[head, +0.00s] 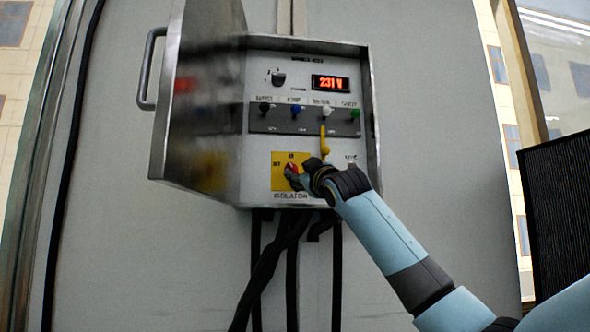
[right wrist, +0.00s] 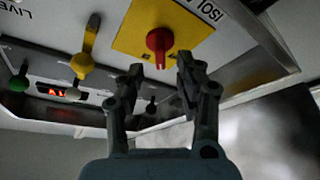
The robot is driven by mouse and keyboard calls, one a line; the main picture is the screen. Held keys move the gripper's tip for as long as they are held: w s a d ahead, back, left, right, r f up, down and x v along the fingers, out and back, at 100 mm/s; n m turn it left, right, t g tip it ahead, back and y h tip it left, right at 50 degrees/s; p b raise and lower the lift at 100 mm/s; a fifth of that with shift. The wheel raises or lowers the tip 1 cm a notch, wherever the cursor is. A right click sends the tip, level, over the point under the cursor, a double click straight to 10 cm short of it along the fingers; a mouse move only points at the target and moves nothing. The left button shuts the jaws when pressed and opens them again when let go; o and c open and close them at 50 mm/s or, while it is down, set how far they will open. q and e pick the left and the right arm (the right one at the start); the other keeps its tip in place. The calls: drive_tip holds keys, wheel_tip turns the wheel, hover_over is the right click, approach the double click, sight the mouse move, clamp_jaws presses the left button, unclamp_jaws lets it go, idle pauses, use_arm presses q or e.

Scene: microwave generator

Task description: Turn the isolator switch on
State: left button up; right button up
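The isolator switch is a red knob (right wrist: 159,41) on a yellow plate (right wrist: 186,25) at the bottom of the open control box. In the head view the yellow plate (head: 281,178) sits low on the panel, the red knob (head: 292,168) partly hidden by my right gripper (head: 297,176). In the right wrist view my right gripper (right wrist: 160,70) is open, one finger on either side of the knob's end, with gaps visible. Whether the fingertips reach along the knob is hard to tell. My left gripper is not in view.
The box door (head: 190,110) stands open at the left, with a handle (head: 147,68). Above the plate are a lit 231 V display (head: 330,83), several coloured connectors and a hanging yellow plug (head: 324,142). Black cables (head: 270,265) hang below the box.

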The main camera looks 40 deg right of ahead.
sight(294, 170)
drive_tip(key=shift+p+x, duration=0.3)
drive_tip(key=shift+x, duration=1.85)
clamp_jaws()
